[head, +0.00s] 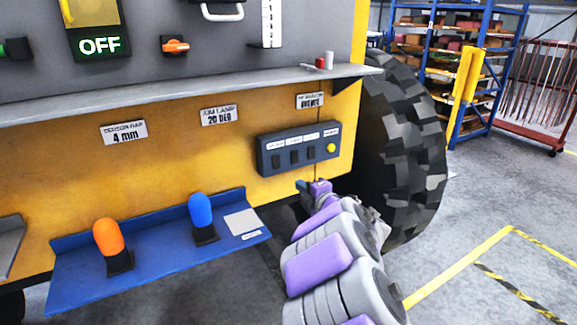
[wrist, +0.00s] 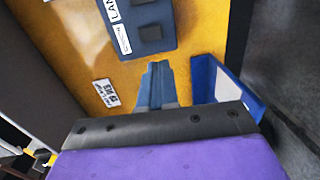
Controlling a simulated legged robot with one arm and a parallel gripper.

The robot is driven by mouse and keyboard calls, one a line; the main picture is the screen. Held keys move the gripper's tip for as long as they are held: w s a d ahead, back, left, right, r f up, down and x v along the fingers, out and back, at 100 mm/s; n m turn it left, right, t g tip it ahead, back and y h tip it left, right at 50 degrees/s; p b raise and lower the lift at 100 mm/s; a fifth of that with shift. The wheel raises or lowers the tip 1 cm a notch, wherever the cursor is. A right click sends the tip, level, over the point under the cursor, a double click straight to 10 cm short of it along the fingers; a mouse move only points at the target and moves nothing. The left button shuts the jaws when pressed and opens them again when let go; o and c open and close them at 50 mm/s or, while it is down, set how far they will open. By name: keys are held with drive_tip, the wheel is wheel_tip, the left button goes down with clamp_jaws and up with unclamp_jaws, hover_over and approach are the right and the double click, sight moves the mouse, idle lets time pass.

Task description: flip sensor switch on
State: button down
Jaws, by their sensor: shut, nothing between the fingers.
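A dark blue-grey switch box (head: 298,152) is fixed to the yellow panel, left of the big tyre. It carries a row of dark switches under small white labels and a round yellow button (head: 331,147) at its right end. I cannot read for sure which label says sensor, nor the switch positions. In the wrist view the near end of the box (wrist: 150,35) shows two dark switches and a label starting "LAM". My gripper (head: 301,185) is shut and empty, just below the box. Its blue fingertips (wrist: 157,66) point at the box's lower edge; I cannot tell whether they touch.
A blue shelf (head: 160,260) with an orange-capped lever (head: 108,238) and a blue-capped lever (head: 201,210) juts out at lower left. A grey ledge (head: 190,92) runs above the box. The tyre (head: 405,150) stands at right. Open floor lies beyond it.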

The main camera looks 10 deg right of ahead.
drive_tip(key=shift+d, duration=0.25)
drive_tip(key=shift+f, duration=0.1)
drive_tip(key=b, duration=0.2)
approach(277, 167)
drive_tip(key=x, duration=0.7)
drive_tip(key=shift+d+f, duration=0.1)
idle(0.5)
